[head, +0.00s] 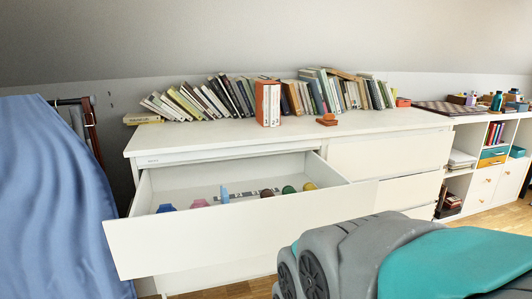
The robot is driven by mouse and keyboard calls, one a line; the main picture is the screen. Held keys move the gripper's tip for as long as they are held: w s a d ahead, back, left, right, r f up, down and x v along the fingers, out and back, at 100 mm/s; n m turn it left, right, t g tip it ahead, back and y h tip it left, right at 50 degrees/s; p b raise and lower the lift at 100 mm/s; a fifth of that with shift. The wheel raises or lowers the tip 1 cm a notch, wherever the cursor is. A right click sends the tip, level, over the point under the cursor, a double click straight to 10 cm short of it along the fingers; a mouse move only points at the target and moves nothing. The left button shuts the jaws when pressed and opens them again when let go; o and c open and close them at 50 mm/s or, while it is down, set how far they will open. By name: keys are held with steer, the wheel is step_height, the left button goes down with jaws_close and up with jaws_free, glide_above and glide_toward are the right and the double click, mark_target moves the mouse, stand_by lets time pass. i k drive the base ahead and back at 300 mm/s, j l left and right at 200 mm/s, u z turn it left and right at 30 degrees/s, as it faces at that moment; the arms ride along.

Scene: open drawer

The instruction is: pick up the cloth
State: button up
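A large blue sheet of fabric (50,200) with vertical folds hangs or lies along the left edge of the head view. It is the only thing that clearly looks like cloth. The top drawer (215,235) of the white dresser is pulled open. Inside it stand several small coloured items, among them a blue one (224,195) and a dark green one (289,190). A flat grey and white patterned strip lies behind them; I cannot tell whether it is cloth. The front panel hides part of the drawer floor. My gripper is not in view.
A low white shelf unit (487,165) stands to the right. The open drawer juts into the room. Wooden floor shows below.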

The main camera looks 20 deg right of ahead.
mark_target(327, 121)
steer(key=i+l, duration=0.1)
steer(key=l, duration=0.3)
steer(key=i+l, duration=0.15)
steer(key=l, duration=0.2)
steer(key=i+l, duration=0.1)
steer(key=l, duration=0.3)
steer(key=i+l, duration=0.1)
steer(key=l, duration=0.3)
steer(key=i+l, duration=0.15)
steer(key=l, duration=0.2)
steer(key=i+l, duration=0.1)
steer(key=l, duration=0.3)
